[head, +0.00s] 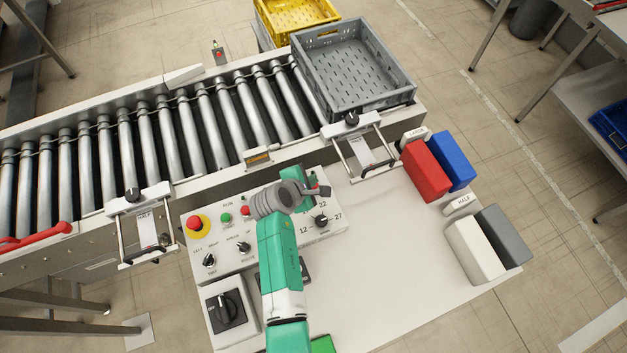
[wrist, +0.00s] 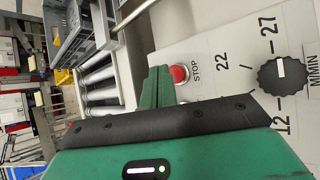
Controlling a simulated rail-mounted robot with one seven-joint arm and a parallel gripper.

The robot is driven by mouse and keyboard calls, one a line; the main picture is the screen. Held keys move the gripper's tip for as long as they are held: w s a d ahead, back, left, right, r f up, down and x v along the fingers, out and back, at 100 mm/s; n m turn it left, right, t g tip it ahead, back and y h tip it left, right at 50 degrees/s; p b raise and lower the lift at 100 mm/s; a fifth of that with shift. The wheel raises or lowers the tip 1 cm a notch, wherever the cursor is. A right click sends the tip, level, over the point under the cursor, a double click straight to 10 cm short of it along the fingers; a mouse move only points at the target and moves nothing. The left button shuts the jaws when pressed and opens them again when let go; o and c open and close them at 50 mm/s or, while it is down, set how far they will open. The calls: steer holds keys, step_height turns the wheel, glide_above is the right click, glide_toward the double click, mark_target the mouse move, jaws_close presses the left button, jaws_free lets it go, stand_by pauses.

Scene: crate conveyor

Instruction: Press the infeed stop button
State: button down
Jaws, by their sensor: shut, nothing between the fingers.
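A red button (wrist: 180,73) labelled STOP sits on the light control panel (head: 262,245). In the wrist view it is just right of my shut, empty gripper (wrist: 160,78), whose green fingers partly overlap its near edge. I cannot tell whether they touch it. In the head view my gripper (head: 303,184) is over the panel's upper right part and largely hides this area. Another red button (head: 245,212) and a green button (head: 226,217) stand farther left on the panel.
A red mushroom button (head: 195,223) on a yellow ring is at the panel's left. A black dial (wrist: 283,75) lies close to my gripper. The roller conveyor (head: 180,130) runs behind the panel, with a grey crate (head: 397,98) at its right end. Coloured blocks stand right.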

step_height(320, 180, up, 5)
steer(key=p, duration=0.5)
steer(key=shift+r, duration=0.15)
stand_by(0.8)
